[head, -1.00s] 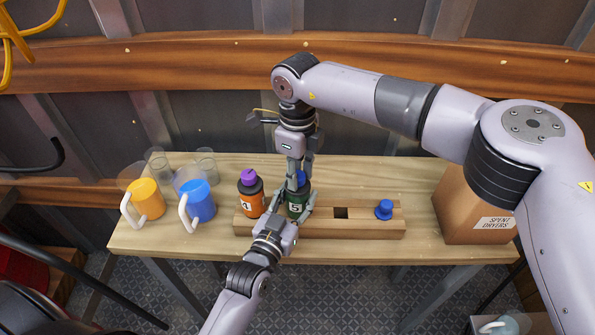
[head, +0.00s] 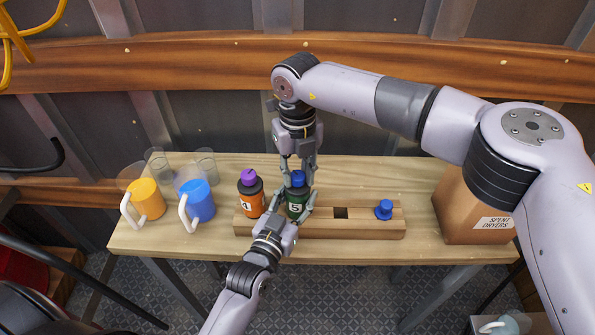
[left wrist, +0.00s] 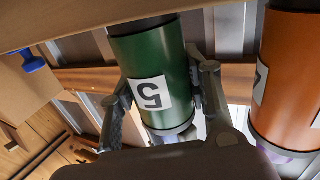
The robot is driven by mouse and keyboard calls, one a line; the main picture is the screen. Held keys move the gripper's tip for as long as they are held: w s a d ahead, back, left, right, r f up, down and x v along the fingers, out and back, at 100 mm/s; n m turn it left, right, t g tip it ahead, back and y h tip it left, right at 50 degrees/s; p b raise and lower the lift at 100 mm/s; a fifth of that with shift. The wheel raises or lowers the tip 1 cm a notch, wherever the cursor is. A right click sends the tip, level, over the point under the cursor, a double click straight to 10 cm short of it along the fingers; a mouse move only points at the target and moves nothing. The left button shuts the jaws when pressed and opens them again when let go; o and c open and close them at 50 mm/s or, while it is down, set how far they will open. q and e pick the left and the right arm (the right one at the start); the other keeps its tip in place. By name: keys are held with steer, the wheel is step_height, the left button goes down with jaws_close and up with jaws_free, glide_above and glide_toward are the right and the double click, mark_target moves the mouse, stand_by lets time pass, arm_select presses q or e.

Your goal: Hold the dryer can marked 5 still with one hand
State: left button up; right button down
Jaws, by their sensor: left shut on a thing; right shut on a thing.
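The dryer can marked 5 (head: 294,210) is green with a blue cap (head: 298,177) and stands upright in the wooden rack (head: 370,230). My left gripper (head: 295,203) reaches it from the front and is shut around its body. In the left wrist view the green can (left wrist: 148,60) appears upside down between my two fingers (left wrist: 158,92), its 5 label facing me. My right gripper (head: 298,172) points down from above and is shut on the can's blue cap. The fingers hide part of the cap and can.
An orange can marked 4 (head: 250,196) with a purple cap stands close left. A yellow mug (head: 146,200), a blue mug (head: 197,202) and a "spent dryers" box (head: 470,205) flank the rack.

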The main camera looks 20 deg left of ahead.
mark_target(298, 174)
steer(key=m, duration=0.4)
steer(key=shift+m, duration=0.3)
steer(key=m, duration=0.4)
steer(key=shift+m, duration=0.4)
steer(key=c, duration=1.3)
jaws_free()
step_height(298, 174, up, 12)
steer(key=shift+r, duration=0.1)
